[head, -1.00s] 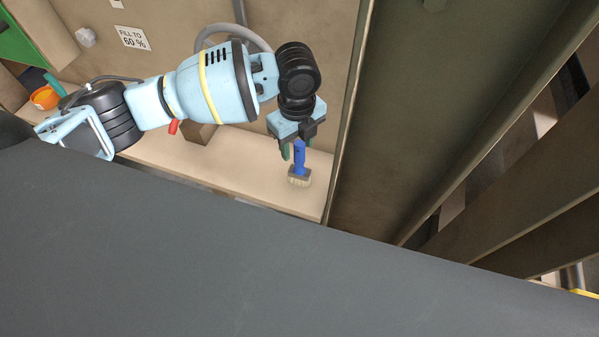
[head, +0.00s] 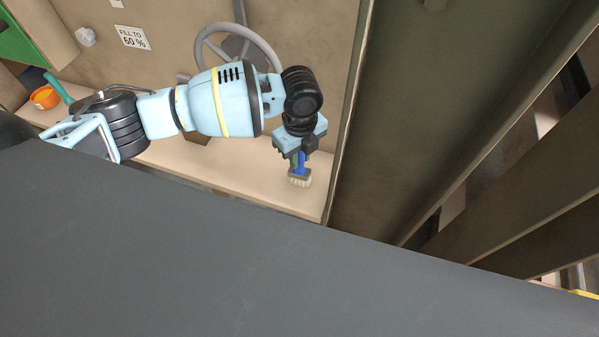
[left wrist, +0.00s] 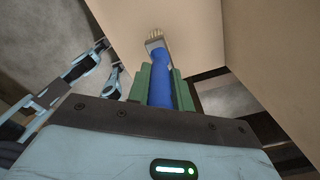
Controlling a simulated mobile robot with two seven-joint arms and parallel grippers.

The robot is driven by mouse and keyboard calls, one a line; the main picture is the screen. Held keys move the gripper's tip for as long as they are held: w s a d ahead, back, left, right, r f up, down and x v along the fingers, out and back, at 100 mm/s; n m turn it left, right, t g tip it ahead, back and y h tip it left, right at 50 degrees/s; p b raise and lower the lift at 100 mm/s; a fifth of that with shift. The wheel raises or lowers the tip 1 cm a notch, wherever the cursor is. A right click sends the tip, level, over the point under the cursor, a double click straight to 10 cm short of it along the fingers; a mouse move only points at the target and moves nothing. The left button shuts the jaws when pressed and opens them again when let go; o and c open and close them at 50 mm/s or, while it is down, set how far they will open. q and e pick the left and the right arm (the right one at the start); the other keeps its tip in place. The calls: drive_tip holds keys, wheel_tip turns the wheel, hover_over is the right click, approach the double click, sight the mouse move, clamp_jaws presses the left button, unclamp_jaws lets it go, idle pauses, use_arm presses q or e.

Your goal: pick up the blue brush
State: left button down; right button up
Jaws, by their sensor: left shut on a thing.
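The blue brush (head: 299,175) has a blue handle, a grey-brown collar and pale bristles. It is at the right end of the beige ledge, bristles toward the front edge in the head view. My left gripper (head: 298,158) is shut on its handle. In the left wrist view the blue handle of the brush (left wrist: 162,75) lies between the two green fingers of my left gripper (left wrist: 161,85), with the bristles pointing away. I cannot tell whether the bristles touch the ledge. My right gripper is not in view.
The beige ledge (head: 250,180) runs along the wall. An orange container (head: 45,97) stands at its left end. A grey handwheel (head: 205,40) is on the wall behind my arm. A tall brown panel (head: 400,110) rises close right of the brush. A dark grey surface (head: 200,260) fills the front.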

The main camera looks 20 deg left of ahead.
use_arm(q)
drive_tip(key=shift+r, duration=0.15)
wheel_tip(320, 180, up, 4)
drive_tip(key=shift+f, duration=0.2)
drive_tip(key=s+a+r, duration=0.1)
drive_tip(key=s+a, duration=0.7)
drive_tip(key=s, duration=0.5)
drive_tip(key=shift+s+a+p, duration=0.25)
drive_tip(key=shift+s+p, duration=0.05)
drive_tip(key=shift+p, duration=0.15)
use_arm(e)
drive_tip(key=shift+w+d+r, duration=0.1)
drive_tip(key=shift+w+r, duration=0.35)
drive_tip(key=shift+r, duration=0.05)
use_arm(q)
drive_tip(key=shift+r, duration=0.1)
